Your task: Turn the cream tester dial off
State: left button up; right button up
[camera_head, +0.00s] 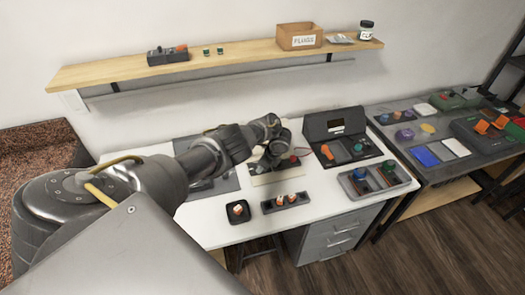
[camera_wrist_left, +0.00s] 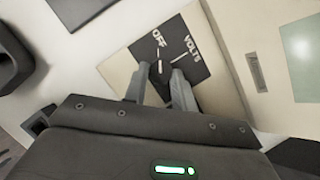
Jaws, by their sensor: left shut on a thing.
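The cream tester (camera_head: 278,178) lies on the white workbench beneath my left gripper (camera_head: 270,155). In the left wrist view, its cream body (camera_wrist_left: 218,95) carries a dark panel (camera_wrist_left: 190,48) marked OFF and VOLTS. My left gripper (camera_wrist_left: 160,76) is shut on the tester dial, with its fingertips at the panel just below the word OFF. The dial is mostly hidden between the fingers. A short white line shows between the fingertips on the OFF side; I cannot tell whether it is the dial's pointer or a panel mark. My right gripper is not in view.
A dark open case (camera_head: 338,135) stands right of the tester, with a grey tray (camera_head: 349,188) in front of it. A small black dish (camera_head: 238,212) and a narrow dark tray (camera_head: 285,203) lie near the front edge. A wooden shelf (camera_head: 235,57) hangs above.

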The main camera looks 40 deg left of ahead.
pick_arm(q)
jog(key=shift+a+r, duration=0.1)
jog(key=o, duration=1)
jog(key=p+v, duration=0.3)
jog(key=v, duration=0.7)
jog(key=shift+r, duration=0.35)
jog(key=shift+f, duration=0.1)
